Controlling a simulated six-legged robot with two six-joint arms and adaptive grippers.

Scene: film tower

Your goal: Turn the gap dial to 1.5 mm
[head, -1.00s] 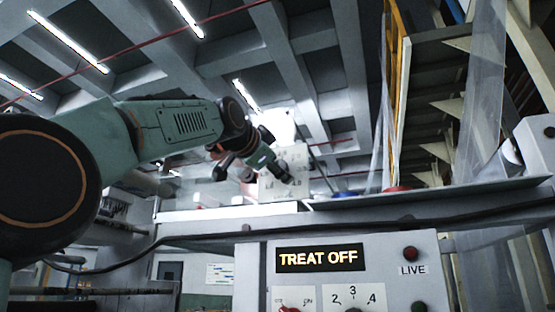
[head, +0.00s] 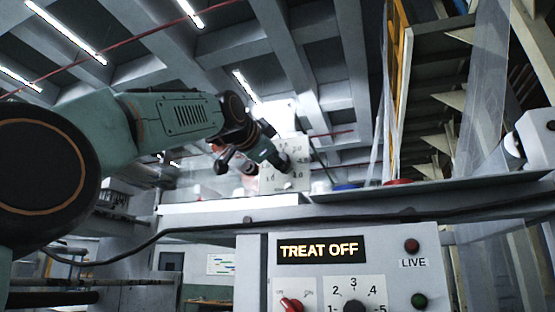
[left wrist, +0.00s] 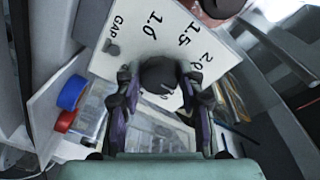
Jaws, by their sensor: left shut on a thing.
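The gap dial is a dark round knob (left wrist: 158,72) on a white plate (left wrist: 125,65) marked GAP, with 1.0, 1.5 and 2.0 among its printed figures. My left gripper (left wrist: 161,88) has one finger on each side of the knob and is shut on it. In the head view the plate (head: 295,184) stands upright behind my left gripper (head: 282,163), which hides most of the dial. I cannot tell which figure the dial points to. My right gripper is not in view.
A console (head: 390,260) in front shows TREAT OFF (head: 318,250), with a red switch (head: 291,304), a numbered knob (head: 354,306) and lamps. A dark cable (head: 330,222) crosses above it. Blue (left wrist: 72,92) and red (left wrist: 65,121) round things lie near the plate.

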